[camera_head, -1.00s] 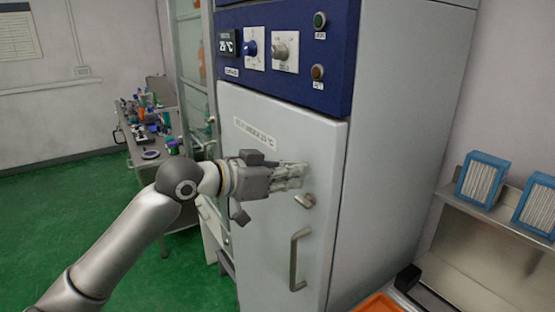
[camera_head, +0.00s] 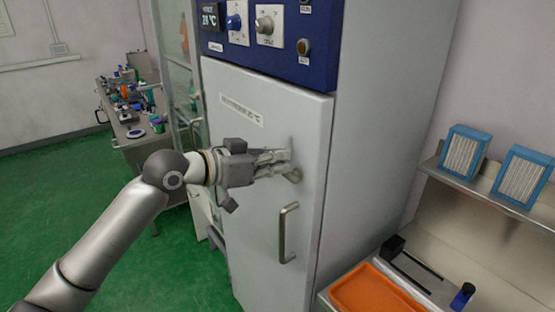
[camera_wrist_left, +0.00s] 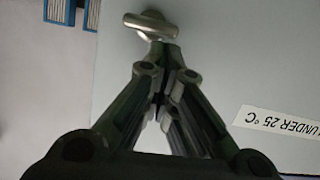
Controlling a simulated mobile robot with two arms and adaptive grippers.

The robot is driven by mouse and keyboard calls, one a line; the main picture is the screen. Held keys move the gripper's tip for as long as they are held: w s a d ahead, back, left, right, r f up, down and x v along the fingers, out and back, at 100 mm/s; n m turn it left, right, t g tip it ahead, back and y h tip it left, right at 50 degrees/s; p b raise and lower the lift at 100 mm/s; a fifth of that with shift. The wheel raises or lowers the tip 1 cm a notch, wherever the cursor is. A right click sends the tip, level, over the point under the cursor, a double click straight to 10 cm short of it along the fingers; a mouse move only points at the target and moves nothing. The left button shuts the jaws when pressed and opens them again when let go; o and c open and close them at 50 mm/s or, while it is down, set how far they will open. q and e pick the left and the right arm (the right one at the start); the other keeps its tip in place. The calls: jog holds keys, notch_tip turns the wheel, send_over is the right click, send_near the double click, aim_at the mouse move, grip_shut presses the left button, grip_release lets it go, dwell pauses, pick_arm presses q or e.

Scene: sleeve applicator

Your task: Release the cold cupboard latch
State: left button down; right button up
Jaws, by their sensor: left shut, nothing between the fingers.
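The cold cupboard (camera_head: 250,170) is a tall white cabinet with a blue control panel on top. Its door is shut. The latch (camera_head: 294,174) is a small metal knob-like handle on the door's right side, above the vertical bar handle (camera_head: 287,232). My left gripper (camera_head: 286,160) is shut and empty at the latch, its fingers partly covering it. In the left wrist view the latch (camera_wrist_left: 150,26) shows just beyond the fingertips (camera_wrist_left: 160,60); I cannot tell whether they touch. My right gripper is not in view.
The control panel (camera_head: 270,40) carries knobs and a display. At the right, a steel bench holds an orange tray (camera_head: 375,288), with blue-framed filters (camera_head: 463,152) on a shelf above. A cluttered table (camera_head: 130,135) stands at the back left. Green floor is clear at the left.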

pick_arm(q)
jog(key=shift+w+a+f+n+g+p, duration=0.1)
jog(key=shift+w+a+n+g+p, duration=0.1)
jog(key=shift+n+g+p, duration=0.25)
